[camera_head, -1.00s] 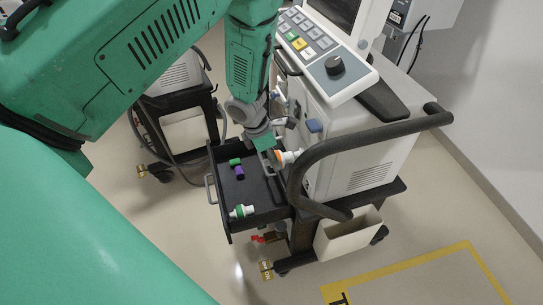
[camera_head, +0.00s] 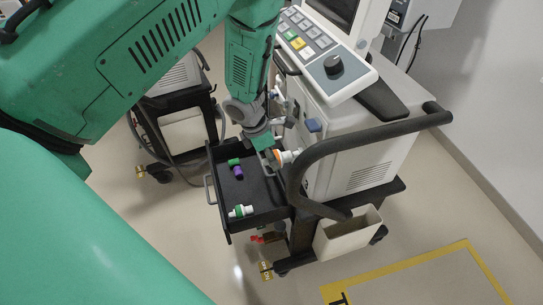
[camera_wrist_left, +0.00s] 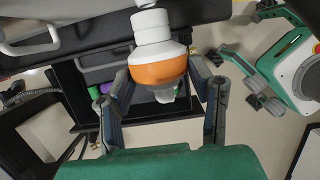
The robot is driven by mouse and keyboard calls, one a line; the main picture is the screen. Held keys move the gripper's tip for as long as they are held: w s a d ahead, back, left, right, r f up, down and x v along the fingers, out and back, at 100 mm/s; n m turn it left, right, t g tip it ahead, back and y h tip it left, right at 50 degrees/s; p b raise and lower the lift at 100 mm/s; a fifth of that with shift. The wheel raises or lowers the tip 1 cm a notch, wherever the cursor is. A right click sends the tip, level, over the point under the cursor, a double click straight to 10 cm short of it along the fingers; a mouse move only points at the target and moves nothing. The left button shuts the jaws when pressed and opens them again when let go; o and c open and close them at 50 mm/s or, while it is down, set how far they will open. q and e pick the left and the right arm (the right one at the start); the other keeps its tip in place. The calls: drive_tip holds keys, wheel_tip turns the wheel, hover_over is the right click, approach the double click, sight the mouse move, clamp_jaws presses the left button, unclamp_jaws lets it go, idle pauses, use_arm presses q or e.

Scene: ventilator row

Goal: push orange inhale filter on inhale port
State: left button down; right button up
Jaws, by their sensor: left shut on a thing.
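The orange inhale filter, white with an orange band, shows in the head view (camera_head: 285,157) beside the ventilator's front. It fills the upper middle of the left wrist view (camera_wrist_left: 158,70). My left gripper (camera_head: 270,152) is shut on it, with a finger on either side in the wrist view (camera_wrist_left: 166,86). White stepped necks extend from the filter towards the top of the wrist view. I cannot tell whether they meet the inhale port, which I cannot pick out clearly. The ventilator (camera_head: 350,150) stands right of the gripper. My right gripper is not in view.
An open black drawer (camera_head: 262,205) below the gripper holds a green and purple piece (camera_head: 237,169) and a white and green filter (camera_head: 241,211). A curved black handle (camera_head: 297,182) runs close to the right of the held filter. Another cart (camera_head: 185,125) stands behind left.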

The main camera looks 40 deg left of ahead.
sight(280, 152)
use_arm(q)
drive_tip(key=shift+w+d+r+p, duration=0.1)
drive_tip(key=shift+w+d+p, duration=0.75)
drive_tip(key=shift+w, duration=0.3)
idle(1.2)
drive_tip(key=c, duration=0.8)
unclamp_jaws()
drive_tip(key=shift+o, duration=0.8)
